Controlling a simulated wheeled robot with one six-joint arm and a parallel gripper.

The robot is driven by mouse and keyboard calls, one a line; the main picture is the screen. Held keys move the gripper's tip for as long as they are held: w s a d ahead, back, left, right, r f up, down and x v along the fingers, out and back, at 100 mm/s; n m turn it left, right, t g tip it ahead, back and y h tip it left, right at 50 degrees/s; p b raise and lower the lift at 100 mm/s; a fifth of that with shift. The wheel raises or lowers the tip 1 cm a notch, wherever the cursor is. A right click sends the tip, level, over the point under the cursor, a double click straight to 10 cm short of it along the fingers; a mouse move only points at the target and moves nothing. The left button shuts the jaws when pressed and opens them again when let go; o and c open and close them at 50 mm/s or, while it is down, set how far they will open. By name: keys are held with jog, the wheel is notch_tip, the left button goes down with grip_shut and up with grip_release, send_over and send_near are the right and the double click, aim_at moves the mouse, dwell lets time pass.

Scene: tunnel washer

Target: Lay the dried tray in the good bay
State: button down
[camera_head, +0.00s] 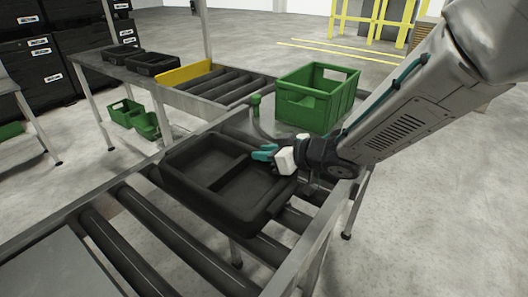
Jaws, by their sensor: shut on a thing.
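A black divided tray (232,206) is tilted over the near roller conveyor, with two compartments showing. My gripper (264,153) reaches in from the right and is shut on the tray, at its far right part. The fingertips are teal, and the exact grip line is partly hidden by the gripper body. Two similar black trays (153,66) lie on a metal table (98,72) at the back left, beside a yellow bar (184,75). No label marks which place is the good bay.
A green crate (313,106) stands just beyond the gripper. Black rollers (120,250) and a metal side rail (312,250) lie under and around the tray. Smaller green bins (146,125) sit low under the back table. Open floor (430,210) lies to the right.

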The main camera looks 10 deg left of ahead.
jog(key=c, duration=1.3)
grip_release()
jog(key=shift+f, duration=0.1)
